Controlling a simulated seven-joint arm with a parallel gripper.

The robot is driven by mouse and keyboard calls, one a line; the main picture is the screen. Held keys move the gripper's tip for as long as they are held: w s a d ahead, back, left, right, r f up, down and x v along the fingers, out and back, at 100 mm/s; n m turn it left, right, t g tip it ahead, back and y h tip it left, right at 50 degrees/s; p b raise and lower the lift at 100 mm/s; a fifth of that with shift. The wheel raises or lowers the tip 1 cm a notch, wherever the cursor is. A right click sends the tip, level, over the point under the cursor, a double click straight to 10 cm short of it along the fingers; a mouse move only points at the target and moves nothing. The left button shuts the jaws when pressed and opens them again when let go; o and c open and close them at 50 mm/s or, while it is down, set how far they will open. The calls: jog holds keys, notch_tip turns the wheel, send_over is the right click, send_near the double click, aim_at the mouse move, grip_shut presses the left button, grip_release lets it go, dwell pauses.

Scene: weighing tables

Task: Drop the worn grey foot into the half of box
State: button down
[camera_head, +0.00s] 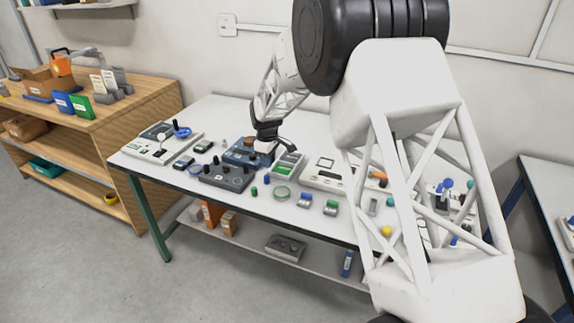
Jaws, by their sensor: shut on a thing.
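My gripper (266,143) is over the middle-left of the white table (225,112), pointing down. It is shut on a small pale grey piece, which I take as the grey foot (264,148); the fingers and the small size hide its details and wear. The gripper is above the right end of a blue unit (240,154). A small grey box (301,160) with green and pale parts inside stands just right of the gripper. It looks split into compartments, but I cannot tell which half is which.
A grey unit with black knobs (228,178) stands in front of the blue unit. My arm hides much of the table's right side. A wooden shelf (140,105) stands left.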

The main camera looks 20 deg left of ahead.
jog(key=w+d+f, duration=0.1)
jog(key=w+d, duration=0.2)
jog(key=w, duration=1.4)
jog(key=shift+w, duration=0.25)
jog(key=shift+d+f, duration=0.1)
jog(key=shift+f, duration=0.05)
jog(key=shift+f, duration=2.9)
jog(key=c, duration=0.9)
grip_release()
jog(key=shift+r, duration=0.15)
